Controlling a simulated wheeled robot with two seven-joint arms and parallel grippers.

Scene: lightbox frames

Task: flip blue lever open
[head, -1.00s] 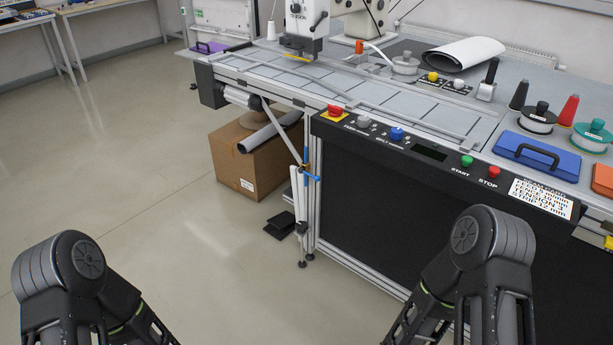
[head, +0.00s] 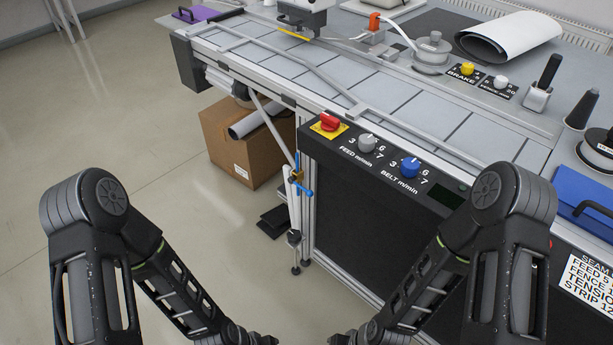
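A small blue lever (head: 304,191) sits on a brass-coloured valve (head: 297,175) on the thin upright pipe beside the machine's front left leg. The lever points out sideways, across the pipe. My two arms come in at the lower left and lower right, and their forearms slope inward to the bottom edge.
The control panel carries a red switch (head: 328,122), a grey knob (head: 367,142) and a blue knob (head: 410,166), right of the lever. A cardboard box (head: 236,146) stands on the floor behind the pipe.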

